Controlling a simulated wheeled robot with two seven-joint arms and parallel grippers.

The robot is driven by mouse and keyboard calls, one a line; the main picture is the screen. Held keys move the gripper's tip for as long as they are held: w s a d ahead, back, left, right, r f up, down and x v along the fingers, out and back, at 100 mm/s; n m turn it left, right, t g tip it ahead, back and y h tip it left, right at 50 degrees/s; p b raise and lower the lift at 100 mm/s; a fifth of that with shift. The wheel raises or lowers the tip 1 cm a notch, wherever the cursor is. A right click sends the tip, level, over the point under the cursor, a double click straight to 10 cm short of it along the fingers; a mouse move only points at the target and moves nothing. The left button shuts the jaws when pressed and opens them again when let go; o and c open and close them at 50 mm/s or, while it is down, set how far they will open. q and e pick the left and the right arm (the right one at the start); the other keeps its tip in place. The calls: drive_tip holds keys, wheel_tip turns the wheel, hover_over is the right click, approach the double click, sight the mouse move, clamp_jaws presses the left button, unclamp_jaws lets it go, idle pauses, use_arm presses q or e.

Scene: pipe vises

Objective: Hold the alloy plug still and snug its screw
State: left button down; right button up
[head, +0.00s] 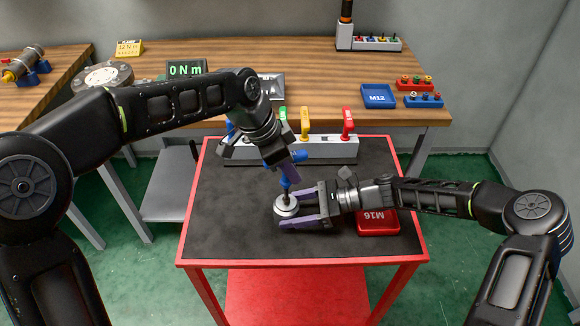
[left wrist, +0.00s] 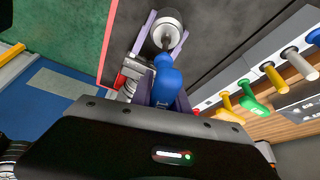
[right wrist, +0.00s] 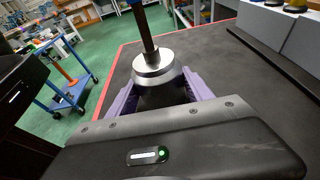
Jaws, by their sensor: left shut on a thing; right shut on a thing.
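The alloy plug (head: 286,206), a short silvery cylinder, is upright on the dark top of the red cart. My right gripper (head: 303,208) is shut on it, one purple finger on each side. The plug also shows between the fingers in the right wrist view (right wrist: 153,72). My left gripper (head: 284,172) is shut on a blue-handled driver (head: 297,156) above the plug. The driver's handle fills the left wrist view's middle (left wrist: 167,82). Its dark shaft (right wrist: 143,28) reaches down to the plug's top. The screw itself is hidden under the shaft's tip.
A grey rack (head: 325,152) with yellow, green and red handled tools stands at the cart's back. A red M16 tray (head: 378,222) lies right of the plug, beside my right arm. A display (head: 187,68) on the bench reads 0 N m; a yellow card (head: 129,47) reads 12 N m.

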use_arm(q)
drive_tip(key=m, duration=0.1)
drive_tip(key=m+g, duration=0.1)
drive_tip(key=m, duration=0.1)
drive_tip(key=shift+s+a+f+g, duration=0.2)
drive_tip(key=shift+s+f+g, duration=0.1)
drive_tip(key=shift+f, duration=0.1)
use_arm(e)
drive_tip(key=shift+s+a, duration=0.1)
use_arm(q)
drive_tip(key=shift+m, duration=0.8)
drive_tip(key=m+g, duration=0.1)
drive_tip(key=m, duration=0.1)
drive_tip(key=m+g, duration=0.1)
drive_tip(key=m, duration=0.1)
drive_tip(key=shift+s+m+y, duration=0.15)
drive_tip(key=shift+m+y, duration=0.15)
drive_tip(key=shift+m, duration=0.1)
drive_tip(key=shift+m, duration=0.5)
drive_tip(key=shift+n, duration=0.5)
use_arm(e)
drive_tip(key=o, duration=1.4)
drive_tip(key=shift+c, duration=0.2)
use_arm(q)
drive_tip(key=shift+s, duration=0.1)
